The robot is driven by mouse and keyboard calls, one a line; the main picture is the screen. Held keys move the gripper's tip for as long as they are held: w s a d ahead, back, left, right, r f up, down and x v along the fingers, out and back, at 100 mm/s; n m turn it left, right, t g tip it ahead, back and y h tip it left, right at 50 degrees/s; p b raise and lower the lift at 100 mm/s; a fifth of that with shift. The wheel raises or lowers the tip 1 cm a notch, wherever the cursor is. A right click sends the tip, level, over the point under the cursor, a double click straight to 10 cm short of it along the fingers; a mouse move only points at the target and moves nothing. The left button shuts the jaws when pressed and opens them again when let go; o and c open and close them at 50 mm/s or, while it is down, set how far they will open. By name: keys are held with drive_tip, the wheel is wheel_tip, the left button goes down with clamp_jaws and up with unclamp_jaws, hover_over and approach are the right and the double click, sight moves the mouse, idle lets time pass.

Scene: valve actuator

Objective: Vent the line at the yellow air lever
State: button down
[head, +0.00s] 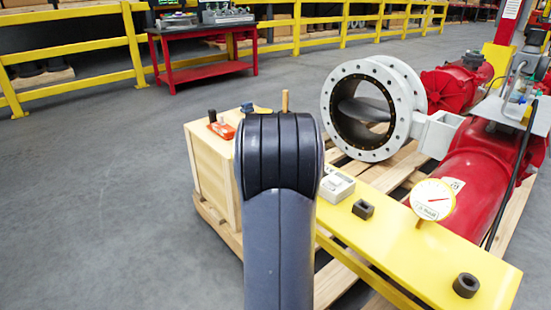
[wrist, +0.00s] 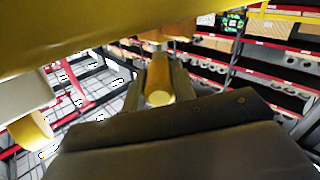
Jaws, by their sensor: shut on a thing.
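My gripper (wrist: 158,82) shows in the wrist view, with its dark jaws closed on a yellow-tan round rod (wrist: 160,97). The rod's pale round end faces the camera. I cannot tell whether this rod is the yellow air lever. In the head view my dark arm fills the middle and hides the gripper and whatever is at it. A tan stick (head: 284,101) stands up just behind the top of the arm; its lower part is hidden. I do not make out the yellow air lever for certain in the head view.
A yellow beam (head: 385,232) carries a gauge (head: 432,199), a white box (head: 337,187) and dark square and round sockets. Behind stand a flanged grey valve (head: 362,112) and a red actuator (head: 480,180) on a pallet. A wooden crate (head: 212,172) stands left. Left floor is clear.

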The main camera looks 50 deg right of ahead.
idle(0.3)
drive_tip(key=c, duration=1.2)
unclamp_jaws()
drive_tip(key=shift+o, duration=0.2)
drive_tip(key=p+v, duration=0.2)
drive_tip(key=v, duration=0.9)
drive_tip(key=shift+c, duration=0.2)
